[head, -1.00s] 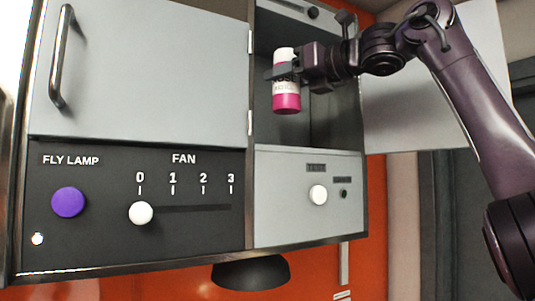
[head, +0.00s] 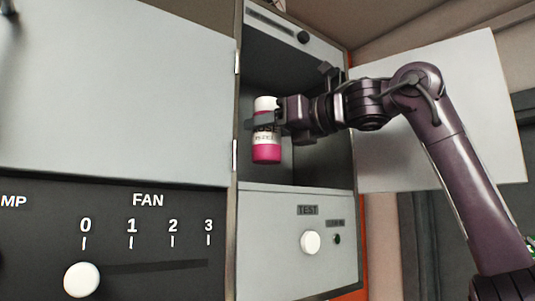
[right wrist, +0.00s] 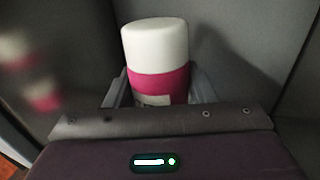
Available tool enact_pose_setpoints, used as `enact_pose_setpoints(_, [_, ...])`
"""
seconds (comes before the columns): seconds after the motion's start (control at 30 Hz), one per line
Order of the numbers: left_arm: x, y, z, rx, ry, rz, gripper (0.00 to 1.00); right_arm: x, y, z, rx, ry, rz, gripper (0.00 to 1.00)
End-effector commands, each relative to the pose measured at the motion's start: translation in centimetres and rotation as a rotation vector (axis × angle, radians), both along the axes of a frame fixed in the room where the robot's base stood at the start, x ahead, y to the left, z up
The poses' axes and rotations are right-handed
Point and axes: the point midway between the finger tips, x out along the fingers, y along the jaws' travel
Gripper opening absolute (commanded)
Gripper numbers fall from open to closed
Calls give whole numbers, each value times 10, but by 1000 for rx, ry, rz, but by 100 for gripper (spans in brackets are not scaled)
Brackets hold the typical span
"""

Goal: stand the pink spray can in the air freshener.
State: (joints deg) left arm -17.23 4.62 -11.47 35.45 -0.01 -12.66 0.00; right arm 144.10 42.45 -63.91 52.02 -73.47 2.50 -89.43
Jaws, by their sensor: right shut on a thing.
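The pink spray can (head: 266,152) has a white cap, a pale label band and a pink lower body. My right gripper (head: 266,125) is shut on it around its upper part and holds it upright, in front of or inside the open bay of the air freshener (head: 298,220). I cannot tell how deep in the bay it is. In the right wrist view the can's white cap (right wrist: 155,45) stands up between the fingers, with grey walls around it. The can's base appears above the bay's lower edge in the head view. My left gripper is not in view.
The air freshener's door (head: 440,110) stands open to the right, behind my right arm. The lower front carries a white TEST button (head: 311,242) and a small dark light (head: 337,239). A grey panel (head: 110,90) with a FAN slider (head: 82,280) adjoins on the left.

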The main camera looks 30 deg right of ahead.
Motion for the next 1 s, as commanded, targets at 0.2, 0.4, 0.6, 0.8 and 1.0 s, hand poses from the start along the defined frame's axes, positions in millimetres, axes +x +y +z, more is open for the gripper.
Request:
enact_pose_setpoints(0.2, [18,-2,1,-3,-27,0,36,-1,0,-13,1,-4,1,21])
enact_pose_setpoints(0.4, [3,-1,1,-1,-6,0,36,0,-1,-32,0,-2,-1,21])
enact_pose_setpoints(0.6, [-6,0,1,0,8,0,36,-1,0,-47,0,-3,0,21])
enact_pose_setpoints(0.8, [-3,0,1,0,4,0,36,-1,1,-48,1,-4,2,21])
enact_pose_setpoints(1.0, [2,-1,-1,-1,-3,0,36,-1,1,-53,0,-3,2,21])
